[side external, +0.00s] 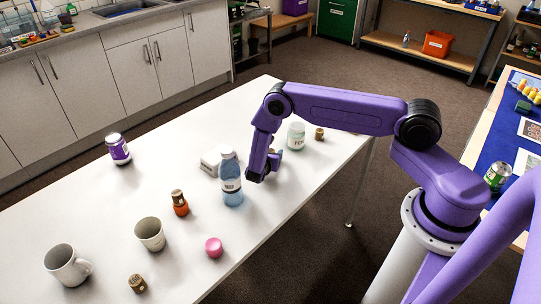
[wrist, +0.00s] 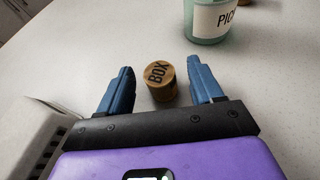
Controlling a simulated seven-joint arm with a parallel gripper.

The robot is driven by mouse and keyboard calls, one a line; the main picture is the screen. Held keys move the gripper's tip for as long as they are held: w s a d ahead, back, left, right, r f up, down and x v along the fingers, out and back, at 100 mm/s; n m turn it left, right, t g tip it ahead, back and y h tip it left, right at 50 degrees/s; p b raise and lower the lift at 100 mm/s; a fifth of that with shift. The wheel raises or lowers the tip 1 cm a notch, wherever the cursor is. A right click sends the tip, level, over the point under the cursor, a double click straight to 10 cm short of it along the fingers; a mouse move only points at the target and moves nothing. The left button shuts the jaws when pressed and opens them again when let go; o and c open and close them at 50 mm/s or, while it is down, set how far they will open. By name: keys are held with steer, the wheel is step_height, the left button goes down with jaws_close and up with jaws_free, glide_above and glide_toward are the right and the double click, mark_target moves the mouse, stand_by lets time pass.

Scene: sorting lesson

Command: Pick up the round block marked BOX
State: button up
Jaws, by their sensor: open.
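The round block marked BOX (wrist: 160,81) is a short wooden cylinder with dark letters on its top. In the wrist view it stands on the white table between the two blue fingers of my gripper (wrist: 161,66), with gaps on both sides. My gripper is open and empty. In the side view my gripper (side external: 262,172) is low over the table, behind the clear bottle; the arm seems to hide the BOX block there.
A pale green jar (wrist: 211,18) stands just beyond the right finger. A white box (wrist: 42,132) is close on the left. In the side view a clear bottle (side external: 231,181) stands near my gripper. Other wooden blocks (side external: 319,133) and (side external: 137,284) stand farther off.

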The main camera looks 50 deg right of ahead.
steer(key=shift+w+d+f, duration=0.25)
steer(key=shift+w+d, duration=0.05)
steer(key=shift+d, duration=0.2)
steer(key=c, duration=1)
steer(key=shift+c, duration=0.2)
steer(key=shift+r, duration=0.1)
